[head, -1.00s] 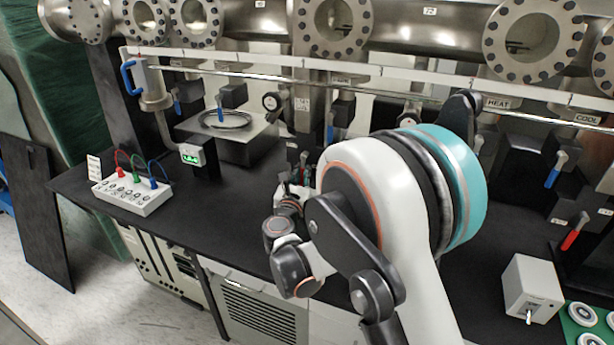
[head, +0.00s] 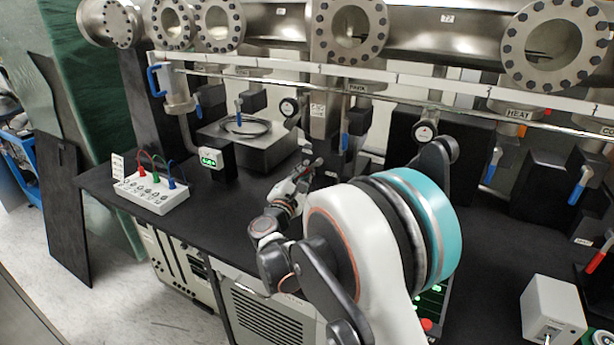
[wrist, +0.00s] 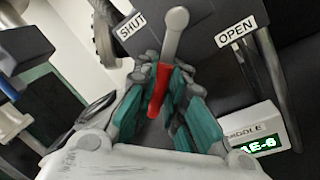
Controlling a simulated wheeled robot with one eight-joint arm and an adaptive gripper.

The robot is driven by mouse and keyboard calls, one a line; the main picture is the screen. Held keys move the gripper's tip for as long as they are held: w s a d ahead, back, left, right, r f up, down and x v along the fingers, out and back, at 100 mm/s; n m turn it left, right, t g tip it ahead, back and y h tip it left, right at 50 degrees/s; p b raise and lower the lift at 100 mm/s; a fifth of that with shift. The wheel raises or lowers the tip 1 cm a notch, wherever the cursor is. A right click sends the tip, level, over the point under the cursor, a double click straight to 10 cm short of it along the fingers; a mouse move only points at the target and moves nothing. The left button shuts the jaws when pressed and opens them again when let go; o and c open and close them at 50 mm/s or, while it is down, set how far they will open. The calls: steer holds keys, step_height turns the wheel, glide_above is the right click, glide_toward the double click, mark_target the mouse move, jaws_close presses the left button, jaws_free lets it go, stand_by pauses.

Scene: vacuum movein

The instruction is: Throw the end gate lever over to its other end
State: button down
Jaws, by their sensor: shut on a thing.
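The end gate lever (wrist: 158,90) has a red grip and a grey shaft with a rounded end. In the wrist view it stands between a SHUT label (wrist: 131,25) on the left and an OPEN label (wrist: 236,33) on the right, with the rounded end closer to SHUT. My gripper (wrist: 162,80) has its teal-padded fingers on both sides of the red grip, shut on it. In the head view my gripper (head: 306,172) is small, beyond my arm, at the bench's middle; the lever is mostly hidden there.
Blue-handled levers (head: 344,140) and (head: 579,186) hang along the rail. A green-lit readout (head: 210,157) stands left of my gripper. A white box with coloured plugs (head: 152,193) sits at the bench's left, another white box (head: 553,308) at the right. The front bench between is partly clear.

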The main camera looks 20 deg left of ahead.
steer(key=shift+a+r+m, duration=0.25)
steer(key=shift+m, duration=0.55)
steer(key=c, duration=1.6)
jaws_free()
steer(key=shift+c, duration=0.2)
steer(key=shift+s, duration=0.1)
steer(key=s+f, duration=0.2)
steer(key=s, duration=0.9)
steer(key=shift+s+d, duration=0.2)
steer(key=shift+s, duration=0.15)
steer(key=shift+c, duration=0.6)
